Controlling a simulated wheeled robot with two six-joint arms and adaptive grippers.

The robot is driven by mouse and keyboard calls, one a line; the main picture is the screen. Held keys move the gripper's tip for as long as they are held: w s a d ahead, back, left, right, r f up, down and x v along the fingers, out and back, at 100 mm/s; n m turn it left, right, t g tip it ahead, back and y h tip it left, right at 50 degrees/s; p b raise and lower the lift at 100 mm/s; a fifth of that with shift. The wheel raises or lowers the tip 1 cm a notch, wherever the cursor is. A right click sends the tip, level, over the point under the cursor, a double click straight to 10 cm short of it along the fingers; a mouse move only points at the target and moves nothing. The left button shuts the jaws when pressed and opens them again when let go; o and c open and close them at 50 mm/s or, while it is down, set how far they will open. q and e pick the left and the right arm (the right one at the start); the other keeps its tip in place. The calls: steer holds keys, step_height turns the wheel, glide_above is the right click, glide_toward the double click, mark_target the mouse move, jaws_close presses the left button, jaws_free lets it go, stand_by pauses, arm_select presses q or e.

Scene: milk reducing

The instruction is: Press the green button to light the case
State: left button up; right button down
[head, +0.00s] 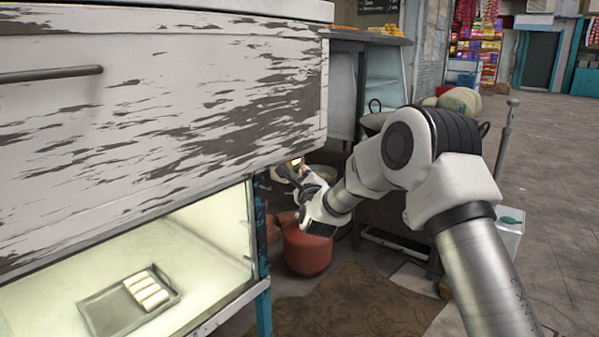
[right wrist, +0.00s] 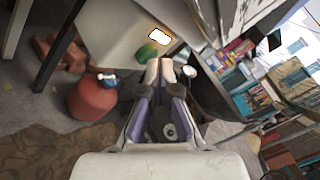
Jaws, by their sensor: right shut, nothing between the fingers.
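The case (head: 170,100) has worn white paint and a lower glass compartment (head: 205,235) whose inside is brightly lit. The green button (right wrist: 147,52) shows in the right wrist view on the case's pale side wall, beside a glowing white rectangle (right wrist: 160,36). My right gripper (right wrist: 160,72) is shut and empty, its fingertips just below the button; I cannot tell whether they touch it. In the head view the right gripper (head: 285,172) is at the case's right side, partly dark and small. My left gripper is not in view.
A tray (head: 98,297) with several white rolls lies in the compartment. A red pot (head: 307,250) stands on the floor below my right gripper. A brown mat (head: 350,305) lies in front. Open paved floor is at the right.

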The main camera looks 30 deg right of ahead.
steer(key=shift+s+d, duration=0.2)
steer(key=shift+s, duration=0.35)
steer(key=s+d+b, duration=0.1)
steer(key=s+d, duration=0.1)
steer(key=s, duration=0.3)
steer(key=shift+s+d, duration=0.15)
steer(key=shift+s, duration=0.15)
